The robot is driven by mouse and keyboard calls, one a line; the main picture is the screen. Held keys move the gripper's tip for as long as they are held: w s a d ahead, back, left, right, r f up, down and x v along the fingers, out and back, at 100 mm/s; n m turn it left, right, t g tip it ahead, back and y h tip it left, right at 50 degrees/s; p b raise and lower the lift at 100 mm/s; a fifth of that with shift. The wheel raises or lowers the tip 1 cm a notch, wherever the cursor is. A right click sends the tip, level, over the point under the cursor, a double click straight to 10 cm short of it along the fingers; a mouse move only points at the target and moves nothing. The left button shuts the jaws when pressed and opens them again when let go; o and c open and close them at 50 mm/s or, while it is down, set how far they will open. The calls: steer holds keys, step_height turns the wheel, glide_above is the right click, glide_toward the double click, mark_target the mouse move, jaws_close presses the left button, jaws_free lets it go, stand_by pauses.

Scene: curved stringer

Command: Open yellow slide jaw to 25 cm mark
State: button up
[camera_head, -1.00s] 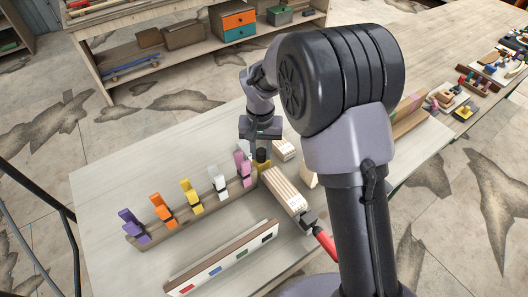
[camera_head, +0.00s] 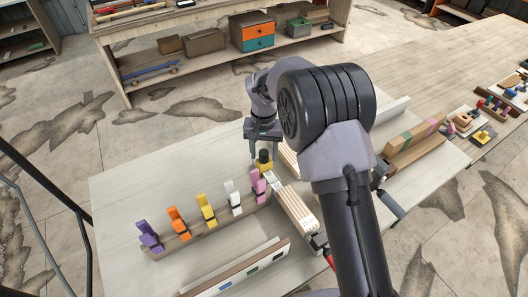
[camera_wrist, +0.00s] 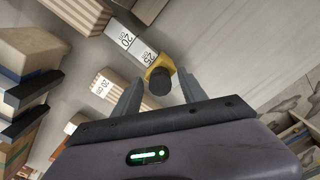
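The yellow slide jaw (camera_head: 264,167), with a black knob on top, stands upright at the far end of a clamp bar. In the wrist view the yellow jaw (camera_wrist: 157,64) sits at the end of a pale scale bar (camera_wrist: 134,43) marked 20 and 25, beside the 25 label. My gripper (camera_head: 266,150) points down over the jaw. In the wrist view the gripper (camera_wrist: 160,78) is open, with its fingers apart on either side of the black knob (camera_wrist: 160,83). I see no clear contact. The exact reading edge is hidden.
A row of coloured clamps, including the pink one (camera_head: 258,185), stands left of the bar. Pale wooden slats (camera_head: 296,212) lie along the bar toward me. A board with coloured marks (camera_head: 240,268) lies nearer.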

step_height(320, 180, up, 17)
steer(key=p, duration=0.4)
steer(key=shift+r, duration=0.2)
steer(key=s+d+r+m+t+y+b, duration=0.1)
steer(key=s+d+t+b, duration=0.1)
steer(key=s+d+b, duration=0.55)
steer(key=s+d+r+m+t+y+b, duration=0.15)
steer(key=s+d+b, duration=0.25)
steer(key=s, duration=0.6)
steer(key=s+d+f+t+b, duration=0.1)
steer(key=s+f+b, duration=0.1)
steer(key=s+f, duration=0.2)
steer(key=s+d+f+m+t+b, duration=0.1)
steer(key=s+d+f+b, duration=0.1)
steer(key=s, duration=0.6)
steer(key=shift+f, duration=0.85)
